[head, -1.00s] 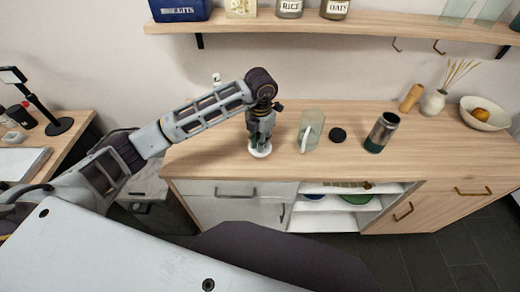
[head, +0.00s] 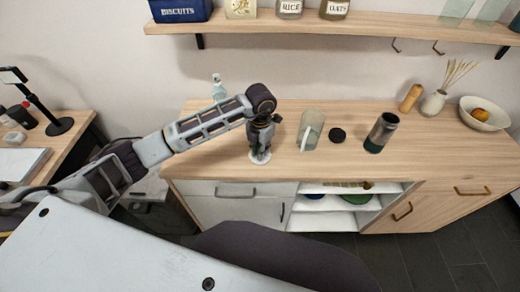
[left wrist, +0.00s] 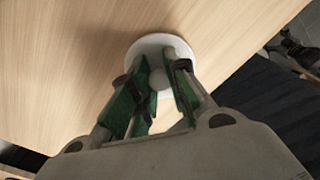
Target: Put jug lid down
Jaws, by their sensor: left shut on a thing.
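The white round jug lid (head: 266,162) is under my left gripper (head: 260,154), near the front edge of the wooden counter. In the left wrist view the lid (left wrist: 150,44) shows as a pale disc with a round knob between the green fingers of my left gripper (left wrist: 163,85). The gripper is shut on this knob and points down. The lid lies flat on or very close above the counter; I cannot tell which. The clear jug (head: 312,125) with a pale handle stands to the right of the gripper.
A black disc (head: 337,135) and a metal and dark tumbler (head: 382,131) are right of the jug. A clear bottle (head: 218,90) stands behind my arm. A vase (head: 433,104) and fruit bowl (head: 484,118) are at the far right. The counter (head: 210,158) left of the gripper is clear.

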